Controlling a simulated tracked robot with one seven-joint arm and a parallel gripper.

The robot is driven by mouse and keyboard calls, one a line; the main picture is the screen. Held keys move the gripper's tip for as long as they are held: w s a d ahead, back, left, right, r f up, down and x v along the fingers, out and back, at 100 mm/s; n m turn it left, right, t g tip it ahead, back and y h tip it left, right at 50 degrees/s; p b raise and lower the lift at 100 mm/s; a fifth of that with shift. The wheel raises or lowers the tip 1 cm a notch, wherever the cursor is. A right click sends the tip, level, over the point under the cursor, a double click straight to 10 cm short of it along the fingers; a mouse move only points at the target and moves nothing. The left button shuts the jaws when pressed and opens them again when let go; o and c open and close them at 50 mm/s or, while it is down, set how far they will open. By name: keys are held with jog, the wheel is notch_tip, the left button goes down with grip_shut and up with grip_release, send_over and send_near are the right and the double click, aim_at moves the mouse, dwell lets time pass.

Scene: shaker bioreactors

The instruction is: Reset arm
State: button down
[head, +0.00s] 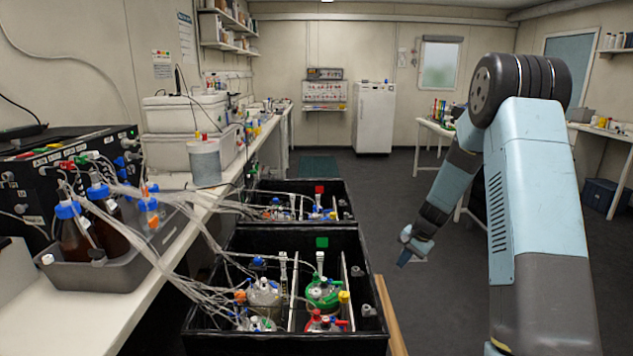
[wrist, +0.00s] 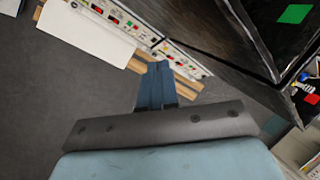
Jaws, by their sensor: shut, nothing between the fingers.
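My arm is light blue and dark grey and stands at the right in the head view, bent downward at the elbow. My gripper (head: 405,262) hangs in the open air to the right of the black shaker boxes, apart from them. In the wrist view my gripper (wrist: 157,66) shows its two blue fingers side by side, shut with nothing between them. Below it the wrist view shows the grey floor (wrist: 60,95) and the side of a black box (wrist: 235,45) with a green square on it.
The near black shaker box (head: 222,250) holds several vessels with tubing; a second box (head: 345,190) stands behind it. The white bench (head: 70,320) at the left bears brown bottles and equipment. A white fridge (head: 374,118) stands at the back. The floor (head: 375,200) between is clear.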

jog(key=s+a+r+n+t+h, duration=0.1)
jog(key=s+a+r+n, duration=0.1)
jog(key=s+r, duration=0.8)
jog(key=s+a+r+n+h, duration=0.1)
jog(key=s+a+r+n, duration=0.15)
jog(key=s+r, duration=0.8)
jog(key=s+r+n+t+h, duration=0.1)
jog(key=s+r+n, duration=0.1)
jog(key=s+r, duration=0.3)
jog(key=s+r+n+t, duration=0.1)
jog(key=s+r, duration=0.4)
jog(key=s, duration=0.9)
jog(key=shift+s+d+r+n+t+h, duration=0.15)
jog(key=shift+d+r+n+t+h, duration=0.15)
jog(key=shift+r+n+h, duration=0.15)
